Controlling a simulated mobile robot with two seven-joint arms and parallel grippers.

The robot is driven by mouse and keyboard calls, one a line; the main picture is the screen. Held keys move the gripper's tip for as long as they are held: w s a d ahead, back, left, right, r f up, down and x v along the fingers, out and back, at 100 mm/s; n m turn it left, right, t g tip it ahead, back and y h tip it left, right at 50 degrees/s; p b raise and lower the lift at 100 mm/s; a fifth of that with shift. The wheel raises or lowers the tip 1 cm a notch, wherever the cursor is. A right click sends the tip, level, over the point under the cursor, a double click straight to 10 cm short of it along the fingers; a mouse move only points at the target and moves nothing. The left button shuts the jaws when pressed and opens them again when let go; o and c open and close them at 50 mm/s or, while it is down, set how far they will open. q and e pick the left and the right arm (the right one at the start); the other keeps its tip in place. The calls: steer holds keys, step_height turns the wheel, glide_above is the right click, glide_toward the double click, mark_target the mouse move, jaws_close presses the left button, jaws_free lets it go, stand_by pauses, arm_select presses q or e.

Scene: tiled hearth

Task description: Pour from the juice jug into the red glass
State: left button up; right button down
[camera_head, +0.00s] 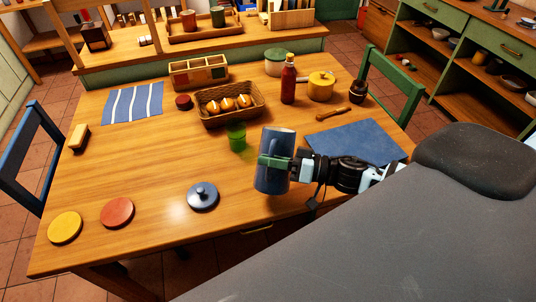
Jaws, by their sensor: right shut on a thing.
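My right gripper (277,163) comes in from the right and is shut on a blue jug (270,183), its fingers across the jug's side. The jug is nearly upright, leaning slightly, over the table's near right part. Whether it touches the table is hard to tell, and its contents are hidden. A green glass (236,137) stands just left of and behind the jug, apart from it. I see no glass that is clearly red; a small low dark red round thing (183,102) sits farther back. A blue lid with a knob (202,196) lies left of the jug. My left gripper is out of view.
Behind the green glass is a wicker basket (232,119) of bread rolls. A red bottle (288,84), a yellow pot (321,87) and a wooden divided box (198,71) stand farther back. Red (117,212) and yellow (65,228) discs lie front left. The table's left middle is clear.

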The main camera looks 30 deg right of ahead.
mark_target(272, 145)
step_height(272, 145, down, 2)
steer(key=shift+b, duration=0.75)
steer(key=shift+w+d+r+m+p, duration=0.1)
steer(key=shift+r+m+p, duration=0.1)
steer(key=shift+r, duration=0.25)
steer(key=shift+w+d+r+m+p, duration=0.1)
steer(key=shift+r+p, duration=0.05)
steer(key=shift+r, duration=0.3)
steer(key=shift+w+d+r+m, duration=0.1)
steer(key=shift+w+r+m, duration=0.1)
steer(key=shift+r+m, duration=0.3)
steer(key=shift+w+d+r+m+p, duration=0.15)
steer(key=shift+r+m+p, duration=0.2)
steer(key=shift+r, duration=0.25)
steer(key=shift+w+d+r+m+p, duration=0.1)
steer(key=shift+d+r+m+p, duration=0.1)
steer(key=shift+r+m, duration=0.35)
steer(key=shift+f, duration=0.2)
